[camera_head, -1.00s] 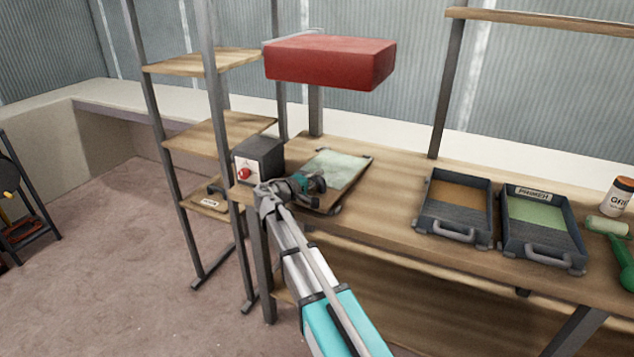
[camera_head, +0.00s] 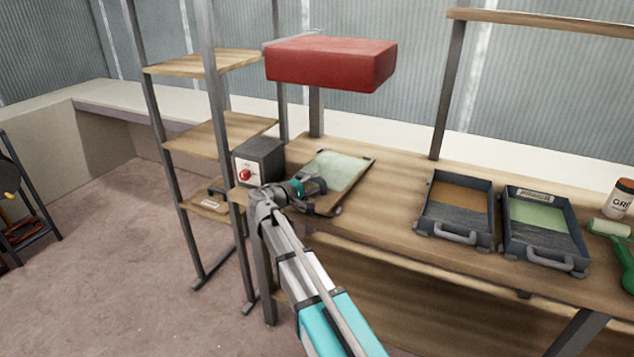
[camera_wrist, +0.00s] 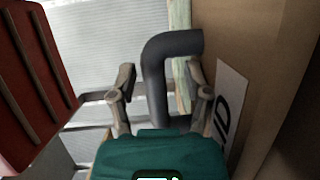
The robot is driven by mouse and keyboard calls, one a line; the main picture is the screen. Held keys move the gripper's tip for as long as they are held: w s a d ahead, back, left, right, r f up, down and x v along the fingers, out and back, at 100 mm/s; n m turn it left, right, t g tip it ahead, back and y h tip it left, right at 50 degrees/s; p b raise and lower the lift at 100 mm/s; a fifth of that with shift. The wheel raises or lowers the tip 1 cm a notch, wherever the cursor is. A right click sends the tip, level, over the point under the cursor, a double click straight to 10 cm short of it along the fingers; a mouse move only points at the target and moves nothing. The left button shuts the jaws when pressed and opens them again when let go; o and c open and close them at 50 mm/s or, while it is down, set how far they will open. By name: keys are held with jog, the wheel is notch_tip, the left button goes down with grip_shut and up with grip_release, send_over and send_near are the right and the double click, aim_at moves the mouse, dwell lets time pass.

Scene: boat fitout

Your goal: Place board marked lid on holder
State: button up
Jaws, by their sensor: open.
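A board with a pale green face (camera_head: 342,168) lies on the bench below the red box, with dark corner pieces of a holder (camera_head: 337,211) at its edges. My gripper (camera_head: 318,184) is at its near left end and hides part of it. In the wrist view, a dark grey bent handle (camera_wrist: 155,75) stands between the two spread fingers of my gripper (camera_wrist: 160,88), close to the right finger. A white label (camera_wrist: 230,100) ending in "ID" lies on the brown surface right of the handle. Whether the board sits fully in the holder cannot be told.
A red box (camera_head: 330,64) hangs above the board. A control box with a red knob (camera_head: 258,162) stands left. A shelf rack (camera_head: 215,135) holds a labelled board with a handle (camera_head: 211,201). Two trays (camera_head: 458,205) (camera_head: 543,222) stand right; bench between is clear.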

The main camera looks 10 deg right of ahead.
jog(key=v, duration=1)
jog(key=shift+p, duration=0.4)
jog(key=shift+o, duration=0.2)
dwell(2.0)
